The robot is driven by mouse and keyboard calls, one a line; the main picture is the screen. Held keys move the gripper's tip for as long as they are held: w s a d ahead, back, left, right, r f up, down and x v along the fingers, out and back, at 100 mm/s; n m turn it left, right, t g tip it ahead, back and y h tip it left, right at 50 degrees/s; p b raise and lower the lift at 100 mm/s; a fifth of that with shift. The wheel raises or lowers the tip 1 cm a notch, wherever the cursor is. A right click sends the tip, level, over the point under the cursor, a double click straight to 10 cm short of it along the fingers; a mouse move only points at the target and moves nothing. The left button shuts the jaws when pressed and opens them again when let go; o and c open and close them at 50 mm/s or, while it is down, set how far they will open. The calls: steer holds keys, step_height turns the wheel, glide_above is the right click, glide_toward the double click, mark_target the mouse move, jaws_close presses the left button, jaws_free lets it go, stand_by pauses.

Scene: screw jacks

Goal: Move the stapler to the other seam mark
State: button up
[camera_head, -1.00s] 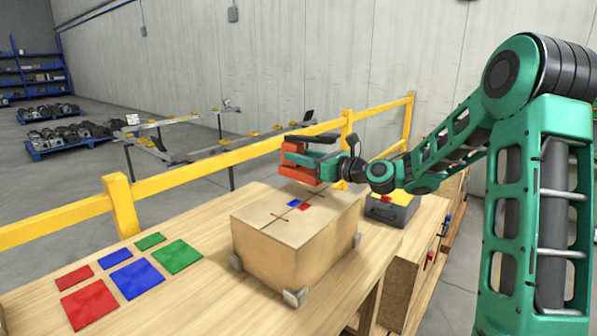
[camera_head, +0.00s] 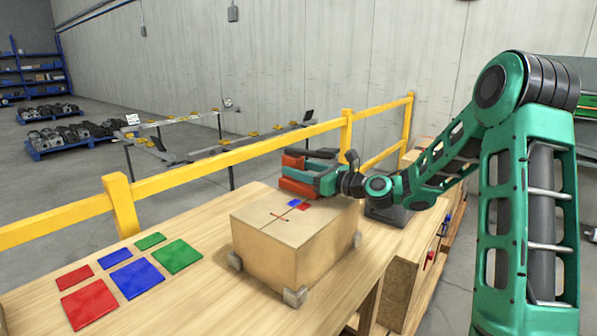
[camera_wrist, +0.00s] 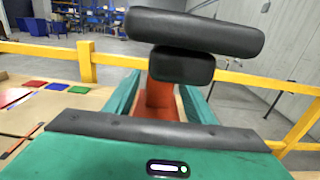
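The stapler (camera_head: 298,187), red-orange with a black upper part, is in my gripper (camera_head: 318,178), above the far edge of the carton. In the wrist view the stapler's red body (camera_wrist: 160,98) stands between my two green fingers, with its black part (camera_wrist: 195,32) above. The carton (camera_head: 285,250) sits on the wooden bench with a seam along its top. A small dark red mark (camera_head: 281,217) crosses the seam near the middle. A blue patch (camera_head: 294,203) and a red patch (camera_head: 304,207) lie farther back beside the seam. The stapler's underside is hard to see.
Red, blue and green squares (camera_head: 136,279) lie on the bench (camera_head: 190,305) at left. A yellow rail (camera_head: 230,158) runs behind the bench. Metal corner blocks (camera_head: 295,297) sit at the carton's base.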

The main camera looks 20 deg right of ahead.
steer(key=shift+r, duration=0.1)
steer(key=v, duration=1.2)
stand_by(0.4)
